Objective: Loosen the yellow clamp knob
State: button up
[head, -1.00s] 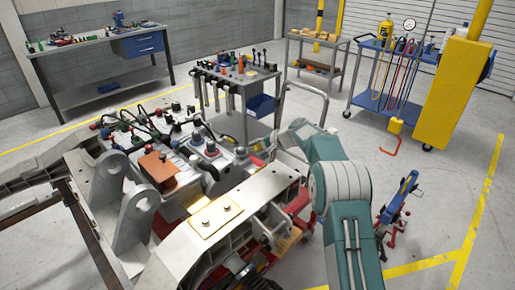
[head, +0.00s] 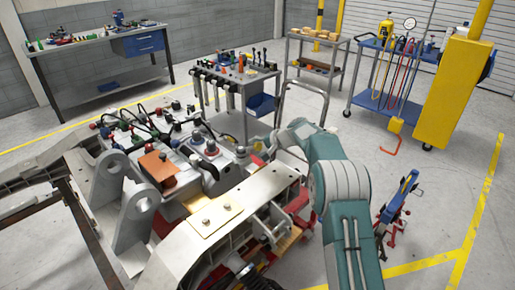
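I cannot pick out a yellow clamp knob for certain in the head view. The chassis fixture fills the lower left and middle, with a pale metal beam (head: 190,255) and a flat tan plate (head: 215,212) bolted on it. Several small knobs and fittings, some dark, red or blue, stand on the fixture behind the plate. My teal and grey arm (head: 345,190) rises from the bottom edge at the right of the fixture and bends toward its far right side. My gripper cannot be made out, so its state does not show.
A grey two-hole bracket (head: 133,222) and an orange-brown block (head: 158,168) stand on the fixture. Behind are a tool cart (head: 232,78), a workbench (head: 95,45) and a blue trolley (head: 390,105). A blue stand (head: 398,205) is right of my arm. Floor is clear farther right.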

jog(key=shift+d+r, duration=0.1)
jog(key=shift+r, duration=0.05)
jog(key=shift+s+d+r, duration=0.15)
jog(key=shift+d+r, duration=0.05)
jog(key=v, duration=1.1)
jog(key=shift+d+f, duration=0.1)
